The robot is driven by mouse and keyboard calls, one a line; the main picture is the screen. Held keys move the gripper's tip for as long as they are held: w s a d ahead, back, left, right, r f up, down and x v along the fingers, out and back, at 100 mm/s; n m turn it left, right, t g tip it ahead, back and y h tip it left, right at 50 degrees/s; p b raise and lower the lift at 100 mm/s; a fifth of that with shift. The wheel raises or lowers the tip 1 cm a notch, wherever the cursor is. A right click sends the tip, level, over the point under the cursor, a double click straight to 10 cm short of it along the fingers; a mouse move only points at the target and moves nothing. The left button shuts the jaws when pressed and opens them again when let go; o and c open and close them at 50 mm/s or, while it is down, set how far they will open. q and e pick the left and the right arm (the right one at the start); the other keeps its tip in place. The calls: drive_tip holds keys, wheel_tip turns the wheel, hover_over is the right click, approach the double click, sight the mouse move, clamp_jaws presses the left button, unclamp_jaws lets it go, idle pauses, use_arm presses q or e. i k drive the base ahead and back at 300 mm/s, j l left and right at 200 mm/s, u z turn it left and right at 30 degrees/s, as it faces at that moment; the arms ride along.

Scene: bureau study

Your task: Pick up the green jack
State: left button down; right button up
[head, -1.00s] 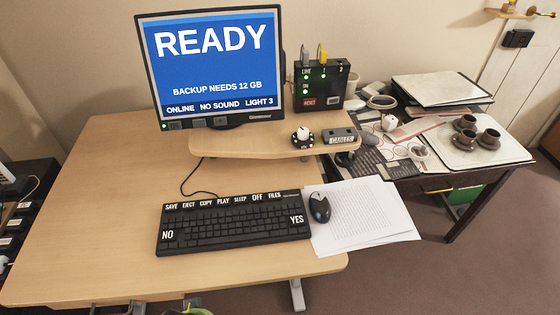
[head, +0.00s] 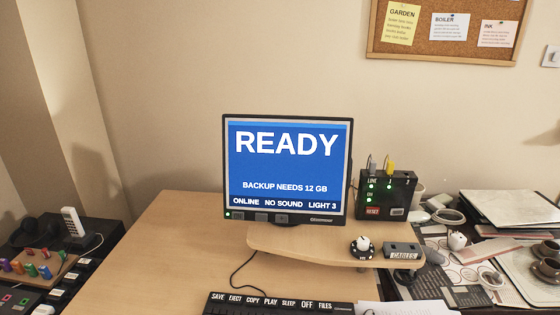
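Several small coloured pegs, which look like jacks, stand in a wooden rack (head: 62,266) at the far left in the head view. A green jack (head: 31,270) appears among the red, blue, orange and purple ones, but it is too small to make out clearly. Neither of my grippers is in view.
The rack sits on a dark unit beside a white handset (head: 72,222). The wooden desk (head: 170,250) bears a monitor (head: 287,165) reading READY, a keyboard (head: 270,303) and a black port box (head: 385,195) with grey and yellow plugs. The desk's left part is clear.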

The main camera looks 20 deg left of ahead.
sight(62, 254)
drive_tip(key=j+u, duration=0.15)
drive_tip(key=u, duration=0.35)
drive_tip(key=j+u, duration=0.1)
drive_tip(key=u, duration=0.4)
drive_tip(key=j+u, duration=0.15)
drive_tip(key=u, duration=0.3)
drive_tip(key=j+u, duration=0.1)
drive_tip(key=u, duration=0.4)
drive_tip(key=i, duration=0.05)
